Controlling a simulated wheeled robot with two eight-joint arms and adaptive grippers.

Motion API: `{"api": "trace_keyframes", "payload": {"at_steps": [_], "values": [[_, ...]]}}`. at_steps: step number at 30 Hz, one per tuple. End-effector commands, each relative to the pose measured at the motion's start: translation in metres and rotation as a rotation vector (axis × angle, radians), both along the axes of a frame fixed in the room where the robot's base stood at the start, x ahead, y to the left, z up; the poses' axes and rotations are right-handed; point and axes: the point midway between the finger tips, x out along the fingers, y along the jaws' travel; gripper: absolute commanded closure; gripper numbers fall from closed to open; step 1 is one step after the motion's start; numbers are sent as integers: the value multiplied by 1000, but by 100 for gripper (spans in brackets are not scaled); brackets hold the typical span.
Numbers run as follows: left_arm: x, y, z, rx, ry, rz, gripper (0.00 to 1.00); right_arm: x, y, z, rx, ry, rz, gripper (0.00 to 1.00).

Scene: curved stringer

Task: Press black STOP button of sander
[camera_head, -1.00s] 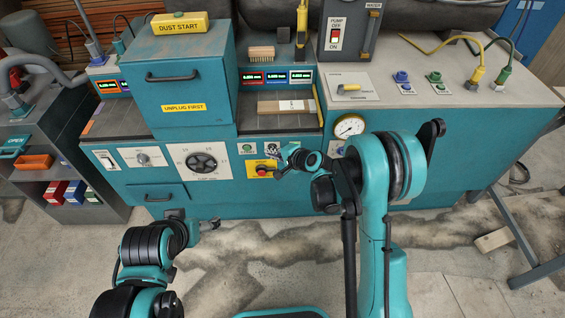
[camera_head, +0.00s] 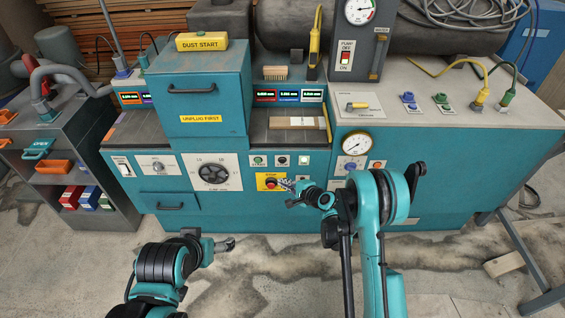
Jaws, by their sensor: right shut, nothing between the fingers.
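The teal sander's front panel (camera_head: 330,215) faces me. A row on it holds a green START button (camera_head: 259,161), a black button (camera_head: 281,161) and a white one (camera_head: 304,161); the label under the black one is too small to read. Below is a yellow plate (camera_head: 262,187) marked STOP, with a red button (camera_head: 271,183). My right gripper (camera_head: 284,185) is shut and empty, at the plate's right edge in the picture, below the black button. I cannot tell whether it touches the panel. My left gripper (camera_head: 231,243) is low in front of the machine; its jaws are unclear.
A round dial (camera_head: 213,172) sits left of the buttons. A gauge (camera_head: 357,143) and a blue knob (camera_head: 350,168) are on the right. A drawer handle (camera_head: 170,207) juts out at lower left. The floor before the machine is open.

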Motion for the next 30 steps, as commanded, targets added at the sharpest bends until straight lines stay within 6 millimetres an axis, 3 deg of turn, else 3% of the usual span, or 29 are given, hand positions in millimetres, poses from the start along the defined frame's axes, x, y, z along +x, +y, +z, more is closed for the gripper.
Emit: {"api": "trace_keyframes", "payload": {"at_steps": [15, 30], "values": [[0, 0, 0, 0, 0, 0, 20, 67, 0, 0, 0, 0, 0, 100], [0, 0, 0, 0, 0, 0, 20, 78, 0, 0, 0, 0, 0, 100]]}}
